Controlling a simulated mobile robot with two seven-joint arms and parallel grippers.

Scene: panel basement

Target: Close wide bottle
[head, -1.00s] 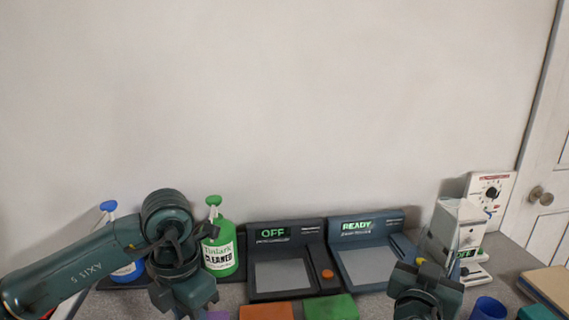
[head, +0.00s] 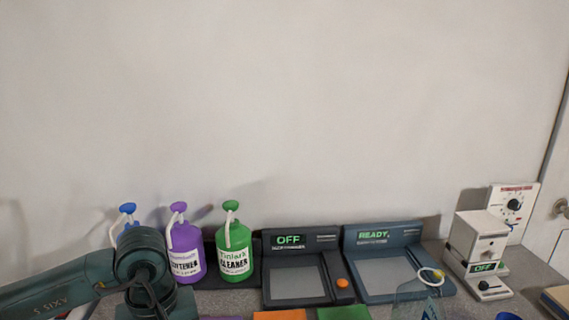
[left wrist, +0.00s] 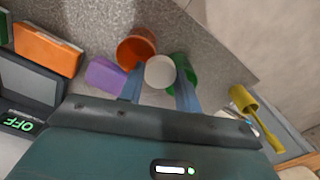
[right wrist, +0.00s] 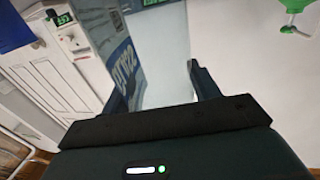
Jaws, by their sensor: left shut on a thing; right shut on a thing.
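In the left wrist view my left gripper (left wrist: 159,85) is shut on a round white lid (left wrist: 160,71). In the head view my left arm is at the lower left, apart from the bottle, and its fingertips are hidden below the frame.
Purple (head: 185,250) and green (head: 234,252) pump bottles stand left of two panels, reading OFF (head: 295,280) and READY (head: 385,265). A white device (head: 477,250) stands at the right. Orange (left wrist: 137,47) and green (left wrist: 182,75) cups and a yellow tool (left wrist: 250,110) lie near my left gripper.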

